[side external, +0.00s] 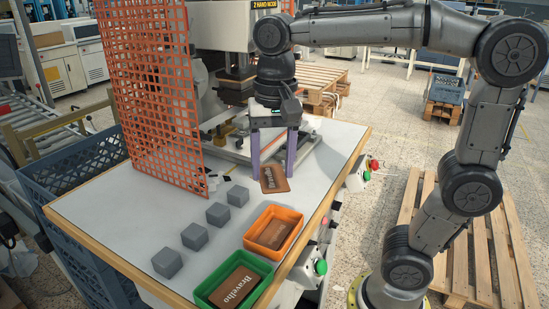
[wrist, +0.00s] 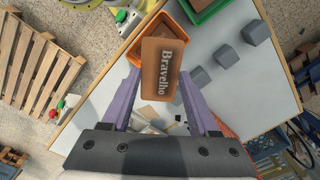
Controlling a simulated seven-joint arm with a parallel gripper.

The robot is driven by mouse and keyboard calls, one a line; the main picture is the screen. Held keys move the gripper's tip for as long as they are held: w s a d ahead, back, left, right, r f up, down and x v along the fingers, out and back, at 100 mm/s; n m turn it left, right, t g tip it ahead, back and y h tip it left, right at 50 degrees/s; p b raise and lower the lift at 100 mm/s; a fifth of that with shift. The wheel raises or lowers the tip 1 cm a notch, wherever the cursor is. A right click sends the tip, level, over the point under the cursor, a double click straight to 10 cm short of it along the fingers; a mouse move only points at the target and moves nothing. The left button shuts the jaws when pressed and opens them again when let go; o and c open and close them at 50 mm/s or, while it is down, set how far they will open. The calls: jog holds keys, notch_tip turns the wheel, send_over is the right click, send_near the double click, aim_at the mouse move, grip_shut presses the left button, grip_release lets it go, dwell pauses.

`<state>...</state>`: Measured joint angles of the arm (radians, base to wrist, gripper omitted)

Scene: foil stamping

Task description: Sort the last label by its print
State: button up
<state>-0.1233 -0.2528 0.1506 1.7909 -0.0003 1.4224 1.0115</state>
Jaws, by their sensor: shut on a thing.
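My gripper (side external: 272,172) is shut on a brown label (side external: 275,184) with pale lettering, holding it between purple fingers above the white table. In the wrist view my gripper (wrist: 160,76) has the label (wrist: 156,58) upright in the picture, and its print reads "Bravelho" clearly. The green tray (side external: 205,285) at the table's front holds a brown label (side external: 235,286) that also reads "Bravelho". The orange tray (side external: 291,217) beside it holds a brown label (side external: 271,236) whose print I cannot read. In the wrist view the held label partly hides the orange tray (wrist: 181,19).
A row of several grey blocks (side external: 194,236) stands left of the trays. An orange mesh guard (side external: 155,95) rises at the table's left, and the stamping press (side external: 222,38) stands behind my gripper. Control boxes with buttons (side external: 320,267) line the right edge.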

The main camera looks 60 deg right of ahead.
aim_at(275, 177)
jog(key=m, duration=0.1)
jog(key=f+m, duration=0.1)
jog(key=m, duration=0.3)
jog(key=shift+f, duration=0.35)
jog(key=shift+d+f+m, duration=0.1)
jog(key=shift+f+m, duration=0.5)
jog(key=shift+m, duration=0.6)
jog(key=shift+s+f, duration=0.1)
jog(key=shift+f, duration=3.35)
jog(key=o, duration=1.4)
jog(key=shift+c, duration=0.2)
